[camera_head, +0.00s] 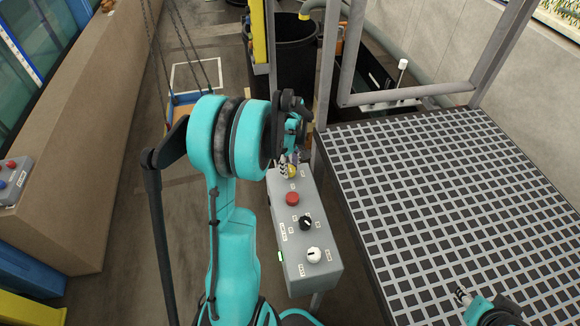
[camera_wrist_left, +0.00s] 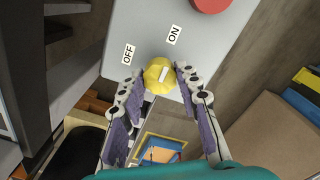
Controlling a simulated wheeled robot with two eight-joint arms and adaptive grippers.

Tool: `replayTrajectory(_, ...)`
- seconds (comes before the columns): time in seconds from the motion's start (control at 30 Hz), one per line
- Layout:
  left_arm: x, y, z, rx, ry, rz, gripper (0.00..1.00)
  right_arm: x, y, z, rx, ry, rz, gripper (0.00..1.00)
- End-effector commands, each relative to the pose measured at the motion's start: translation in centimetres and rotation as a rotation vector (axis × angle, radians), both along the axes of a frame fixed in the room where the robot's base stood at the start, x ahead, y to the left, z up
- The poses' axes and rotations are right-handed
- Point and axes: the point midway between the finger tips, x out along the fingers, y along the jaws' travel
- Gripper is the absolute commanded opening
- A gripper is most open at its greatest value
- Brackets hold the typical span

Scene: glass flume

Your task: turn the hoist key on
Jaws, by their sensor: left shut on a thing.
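The hoist key is a yellow round knob (camera_wrist_left: 158,75) on the grey control box, in the left wrist view. Its white mark slants up and right, towards the ON label (camera_wrist_left: 174,35); the OFF label (camera_wrist_left: 128,53) is to the left. My left gripper (camera_wrist_left: 157,77) has a fingertip on each side of the knob and is shut on it. In the head view the yellow knob (camera_head: 291,171) shows at the far end of the control box (camera_head: 322,271), partly hidden by my left gripper (camera_head: 288,166). My right gripper (camera_head: 463,297) is at the lower right, its fingers too small to judge.
The box also carries a red button (camera_head: 292,199), a black knob (camera_head: 305,223) and a white knob (camera_head: 313,255). A grated platform (camera_head: 450,180) with grey rails lies to the right. A black bin (camera_head: 291,60) stands behind. A brown wall (camera_head: 85,140) runs along the left.

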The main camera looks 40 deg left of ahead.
Motion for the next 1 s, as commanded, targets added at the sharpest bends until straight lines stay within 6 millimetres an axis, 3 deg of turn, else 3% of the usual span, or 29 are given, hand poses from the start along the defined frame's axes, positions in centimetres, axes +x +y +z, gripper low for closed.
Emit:
replayTrajectory(0.43,0.0,0.0,0.0,-0.001,0.0,0.009,0.04,0.0,0.0,0.0,0.0,0.0,0.0,0.4)
replayTrajectory(0.47,0.0,0.0,0.0,-0.001,0.0,0.008,0.4,0.0,0.0,0.0,0.0,0.0,0.0,0.4)
replayTrajectory(0.5,0.0,0.0,0.0,-0.001,0.0,0.008,0.51,0.0,0.0,0.0,0.0,0.0,0.0,0.4)
replayTrajectory(0.53,0.0,0.0,0.0,-0.001,0.0,0.008,0.53,0.0,0.0,0.0,0.0,0.0,0.0,0.4)
replayTrajectory(0.87,0.0,0.0,0.2,0.0,0.0,0.008,0.53,0.0,0.0,0.0,0.0,0.0,0.0,0.4)
replayTrajectory(1.0,0.0,0.0,1.9,0.0,0.0,0.008,0.53,0.0,0.0,0.0,0.0,0.0,0.0,0.4)
